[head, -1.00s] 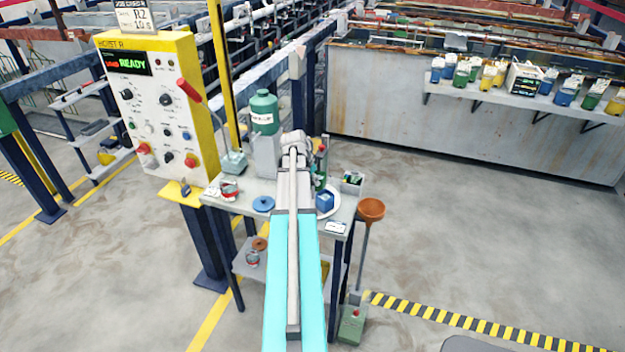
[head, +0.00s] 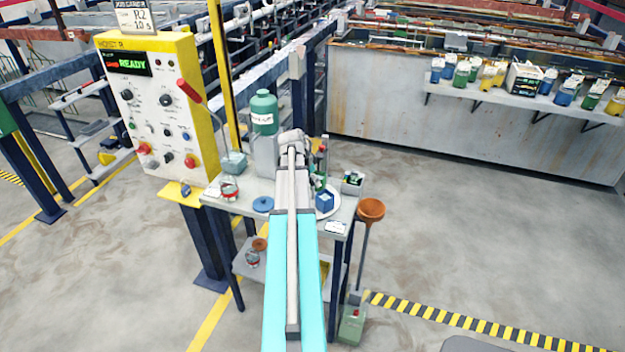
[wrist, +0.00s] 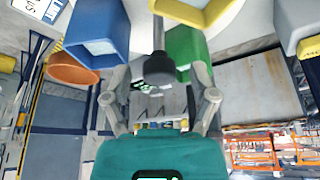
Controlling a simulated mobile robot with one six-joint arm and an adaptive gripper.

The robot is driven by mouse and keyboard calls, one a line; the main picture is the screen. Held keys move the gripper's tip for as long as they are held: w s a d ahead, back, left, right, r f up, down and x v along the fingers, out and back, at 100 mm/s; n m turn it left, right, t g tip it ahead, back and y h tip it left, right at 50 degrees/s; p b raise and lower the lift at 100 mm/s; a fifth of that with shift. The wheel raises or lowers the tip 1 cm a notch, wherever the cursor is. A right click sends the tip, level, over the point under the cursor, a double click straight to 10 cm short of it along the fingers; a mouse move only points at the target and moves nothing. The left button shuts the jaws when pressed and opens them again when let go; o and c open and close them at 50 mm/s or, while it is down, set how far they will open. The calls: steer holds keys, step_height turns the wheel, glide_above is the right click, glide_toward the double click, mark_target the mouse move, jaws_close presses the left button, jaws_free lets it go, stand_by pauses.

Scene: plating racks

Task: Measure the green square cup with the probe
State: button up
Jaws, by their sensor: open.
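The green square cup (wrist: 188,52) shows at the upper middle of the wrist view, just right of a grey rod with a dark round end (wrist: 158,66), which may be the probe. In the head view the green cup (head: 318,183) is mostly hidden behind my arm on the small table. My gripper (wrist: 160,88) is open, its fingers spread either side of the dark end. I see nothing clamped between them. In the head view my gripper is hidden behind my wrist. A blue square cup (wrist: 95,38) stands left of the rod; it is on a round white plate in the head view (head: 325,202).
A yellow control panel (head: 150,105) rises at left.

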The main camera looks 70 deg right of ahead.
steer(key=p+v, duration=1.2)
steer(key=v, duration=0.1)
steer(key=shift+r, duration=0.2)
steer(key=shift+w+a, duration=0.1)
steer(key=shift+a, duration=0.05)
stand_by(0.8)
steer(key=w+a+f+n+t+y+b, duration=0.15)
steer(key=w+a+n, duration=0.45)
steer(key=w+a, duration=0.6)
steer(key=w+a+f+n+t+b, duration=0.1)
steer(key=w+a+f+n+b, duration=0.15)
steer(key=w+a+n, duration=0.9)
steer(key=s+a+f+n+y+b, duration=0.1)
steer(key=a+f+n, duration=0.1)
steer(key=a, duration=1.6)
steer(key=s+a+f+n+y+b, duration=0.1)
steer(key=a+n, duration=0.3)
steer(key=a, duration=1.5)
steer(key=shift+s+a+f+n+b, duration=0.15)
steer(key=shift+a+f+n+b, duration=0.2)
steer(key=shift+f, duration=0.2)
